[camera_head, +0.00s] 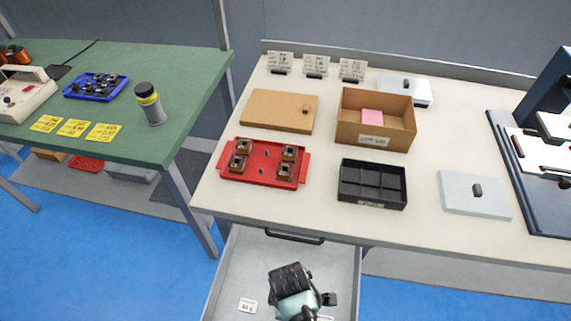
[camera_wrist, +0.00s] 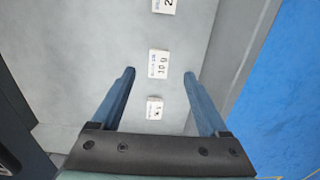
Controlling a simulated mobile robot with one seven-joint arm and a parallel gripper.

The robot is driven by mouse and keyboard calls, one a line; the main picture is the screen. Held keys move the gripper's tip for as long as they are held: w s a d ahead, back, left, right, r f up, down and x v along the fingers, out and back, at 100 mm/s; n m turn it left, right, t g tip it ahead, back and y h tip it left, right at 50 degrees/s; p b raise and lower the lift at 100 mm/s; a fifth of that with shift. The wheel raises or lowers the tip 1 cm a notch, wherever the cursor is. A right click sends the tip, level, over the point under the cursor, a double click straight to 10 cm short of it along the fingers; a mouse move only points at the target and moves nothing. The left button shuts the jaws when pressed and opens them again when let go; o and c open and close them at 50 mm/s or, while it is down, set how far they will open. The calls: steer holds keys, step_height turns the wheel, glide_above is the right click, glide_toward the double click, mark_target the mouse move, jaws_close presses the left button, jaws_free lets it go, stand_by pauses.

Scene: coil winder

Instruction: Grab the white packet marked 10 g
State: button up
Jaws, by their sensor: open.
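The white packet marked 10 g (camera_wrist: 159,64) lies flat on the grey drawer floor in the wrist view. Its print reads 10 with a further character. My gripper (camera_wrist: 158,75) is open and empty, its two blue fingers on either side of this packet in the picture, apart from it. How far above it the fingertips are, I cannot tell. A second white packet (camera_wrist: 164,5), showing a 2, is cut by the top edge. A third small packet (camera_wrist: 155,108) lies between the fingers, nearer the palm. In the head view one packet (camera_head: 248,305) shows left of my arm; its print is unreadable.
Above stand a red tray (camera_head: 264,181), a black divided tray (camera_head: 373,168) and a cardboard box (camera_head: 348,131). Blue floor lies beside the drawer.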

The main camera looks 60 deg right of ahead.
step_height(320, 180, down, 6)
steer(key=shift+b, duration=0.75)
jaws_close()
